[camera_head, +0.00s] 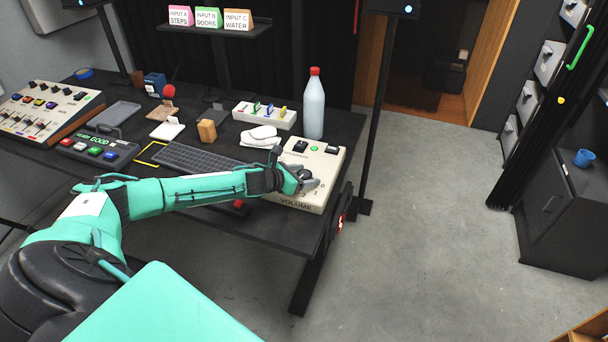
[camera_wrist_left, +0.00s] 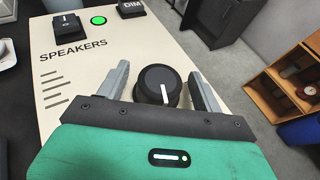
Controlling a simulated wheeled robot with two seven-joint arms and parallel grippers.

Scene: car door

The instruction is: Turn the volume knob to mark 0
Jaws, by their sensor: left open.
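A cream control box (camera_head: 322,161) labelled VOLUME stands at the right end of the black table. Its black volume knob (camera_wrist_left: 158,84) has a white pointer line, which points roughly toward my gripper body in the left wrist view. My left gripper (camera_head: 300,182) is over the front of the box. In the left wrist view its open fingers (camera_wrist_left: 160,90) stand on either side of the knob, with gaps visible. My right gripper is not in view.
The box also carries a SPEAKERS switch (camera_wrist_left: 66,24), a green light (camera_wrist_left: 98,20) and a DIM button (camera_wrist_left: 130,8). A bottle with a red cap (camera_head: 313,105) stands behind the box. A keyboard (camera_head: 196,160) lies left of it.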

